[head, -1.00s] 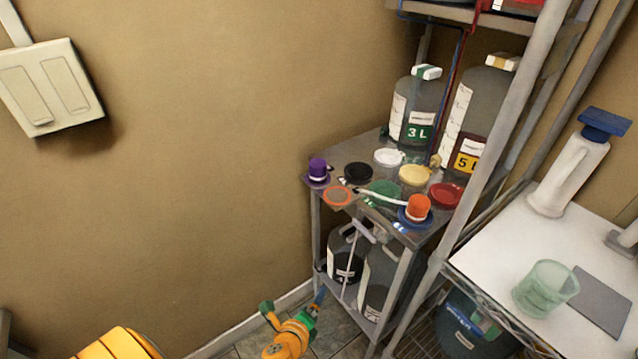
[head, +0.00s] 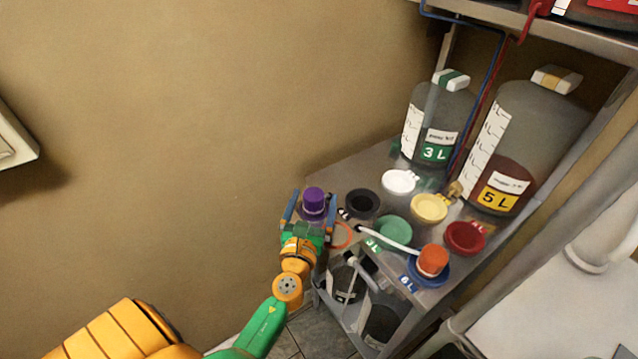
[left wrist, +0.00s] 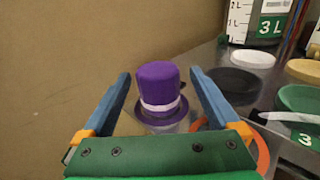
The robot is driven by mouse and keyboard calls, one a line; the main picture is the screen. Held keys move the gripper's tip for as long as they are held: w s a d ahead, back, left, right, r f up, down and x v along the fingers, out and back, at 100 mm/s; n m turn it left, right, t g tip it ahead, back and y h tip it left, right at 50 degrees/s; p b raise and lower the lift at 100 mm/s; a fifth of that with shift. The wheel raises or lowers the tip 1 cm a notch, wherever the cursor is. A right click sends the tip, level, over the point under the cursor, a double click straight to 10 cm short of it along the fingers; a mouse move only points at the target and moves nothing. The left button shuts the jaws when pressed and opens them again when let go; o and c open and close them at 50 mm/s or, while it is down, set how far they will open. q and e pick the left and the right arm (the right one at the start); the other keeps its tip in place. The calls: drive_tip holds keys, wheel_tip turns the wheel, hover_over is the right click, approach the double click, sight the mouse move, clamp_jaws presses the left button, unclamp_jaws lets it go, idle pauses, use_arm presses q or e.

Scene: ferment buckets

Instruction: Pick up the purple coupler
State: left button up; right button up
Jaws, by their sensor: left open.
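The purple coupler (head: 313,201) stands upright at the left corner of the metal shelf. In the left wrist view the purple coupler (left wrist: 159,86) shows a pale band near its base and a purple rim below. My left gripper (head: 308,205) is open, with one blue finger on each side of the coupler. In the left wrist view the fingers of my left gripper (left wrist: 163,95) stand apart from the coupler, with a gap on both sides. My right gripper is in neither view.
Black (head: 362,203), white (head: 399,181), green (head: 394,231), yellow (head: 429,208) and red (head: 465,238) lids lie on the shelf (head: 345,176). An orange coupler (head: 433,260) stands at the front. A 3 L bottle (head: 437,115) and 5 L bottle (head: 520,140) stand behind. The wall is left.

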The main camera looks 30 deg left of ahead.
sight(316, 187)
use_arm(q)
drive_tip(key=shift+w+a+r+p, duration=0.1)
drive_tip(key=shift+w+r+p, duration=0.15)
drive_tip(key=shift+r, duration=0.25)
drive_tip(key=shift+w+r+p, duration=0.1)
drive_tip(key=shift+w+r, duration=0.15)
drive_tip(key=shift+r, duration=0.25)
drive_tip(key=x, duration=0.3)
drive_tip(key=shift+s+a+f, duration=0.1)
drive_tip(key=shift+a+f, duration=0.1)
drive_tip(key=shift+w+a+f, duration=0.1)
drive_tip(key=shift+w+f, duration=0.05)
drive_tip(key=shift+w, duration=0.05)
drive_tip(key=shift+c, duration=0.4)
drive_tip(key=shift+s+r, duration=0.2)
drive_tip(key=shift+s, duration=0.05)
drive_tip(key=c, duration=1.4)
drive_tip(key=shift+w+f, duration=0.1)
clamp_jaws()
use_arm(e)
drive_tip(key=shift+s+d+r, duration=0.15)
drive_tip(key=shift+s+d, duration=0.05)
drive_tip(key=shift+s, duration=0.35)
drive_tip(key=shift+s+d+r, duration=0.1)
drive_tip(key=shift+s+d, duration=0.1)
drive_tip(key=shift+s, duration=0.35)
